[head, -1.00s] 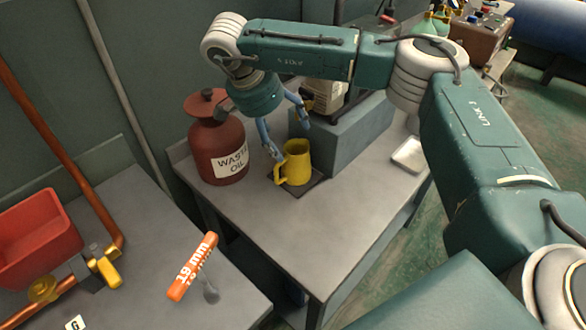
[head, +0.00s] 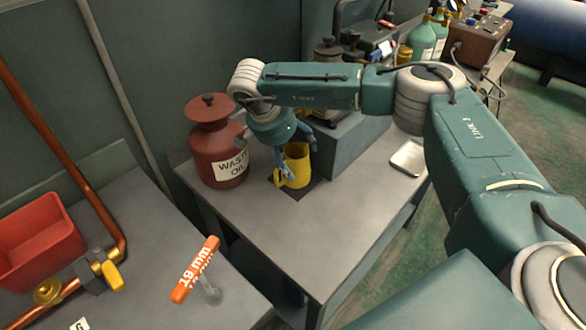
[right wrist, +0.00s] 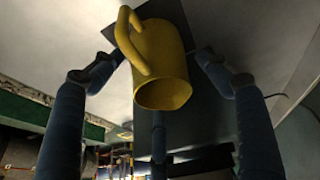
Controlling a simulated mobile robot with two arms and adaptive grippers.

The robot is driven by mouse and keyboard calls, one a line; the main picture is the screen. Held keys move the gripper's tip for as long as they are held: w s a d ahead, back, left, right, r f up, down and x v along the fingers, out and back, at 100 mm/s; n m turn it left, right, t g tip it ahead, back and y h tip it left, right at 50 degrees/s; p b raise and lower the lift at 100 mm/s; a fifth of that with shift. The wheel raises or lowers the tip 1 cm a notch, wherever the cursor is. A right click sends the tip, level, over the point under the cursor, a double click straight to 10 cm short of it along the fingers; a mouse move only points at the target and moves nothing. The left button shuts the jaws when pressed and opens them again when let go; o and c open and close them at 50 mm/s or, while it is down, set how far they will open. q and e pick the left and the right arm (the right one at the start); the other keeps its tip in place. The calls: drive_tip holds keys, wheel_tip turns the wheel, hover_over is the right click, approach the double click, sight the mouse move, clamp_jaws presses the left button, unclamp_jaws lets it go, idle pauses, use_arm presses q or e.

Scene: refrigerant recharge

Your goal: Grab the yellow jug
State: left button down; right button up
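The yellow jug (head: 299,167) stands upright on a dark square mat (head: 303,188) on the grey table. Its handle faces the left front. My right gripper (head: 300,157) is low over the jug, with its blue fingers spread around it. In the right wrist view the jug (right wrist: 162,65) lies between the open fingers (right wrist: 160,72), with its mouth towards the camera. Gaps show between the side fingers and the jug, so they do not grip it. A third finger shows below the jug. My left gripper is not in view.
A red-brown waste oil can (head: 216,150) stands close left of the gripper. A grey block (head: 352,143) is just behind and right of the jug. A small metal tray (head: 408,158) lies further right. The table's front (head: 310,240) is clear.

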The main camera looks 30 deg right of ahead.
drive_tip(key=c, duration=1.4)
drive_tip(key=shift+a+r, duration=0.1)
